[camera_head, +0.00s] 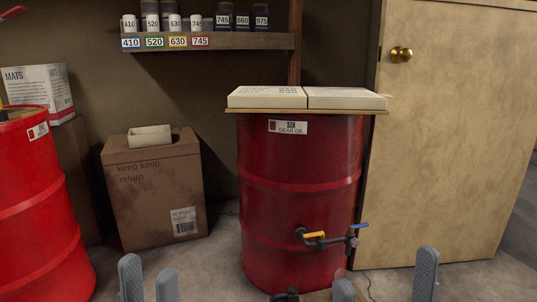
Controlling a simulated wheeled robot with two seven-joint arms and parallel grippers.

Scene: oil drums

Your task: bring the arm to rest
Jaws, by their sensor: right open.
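My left gripper (149,284) shows at the bottom left edge, two grey fingers with a narrow gap between them and nothing seen in it. My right gripper (384,284) shows at the bottom right of centre, its grey fingers wide apart and nothing seen held. Both are in front of the dark red gear oil drum (290,215), the left one to its left, the right one near its lower right. The lower parts of both grippers are cut off by the picture edge.
The drum's taps (313,236) stick out low at its front right. Flat boxes (267,97) lie on a board on top. A brighter red drum (35,215) stands at left, a cardboard box (155,190) between them. A shelf (220,41) holds bottles. A door (455,150) is at right.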

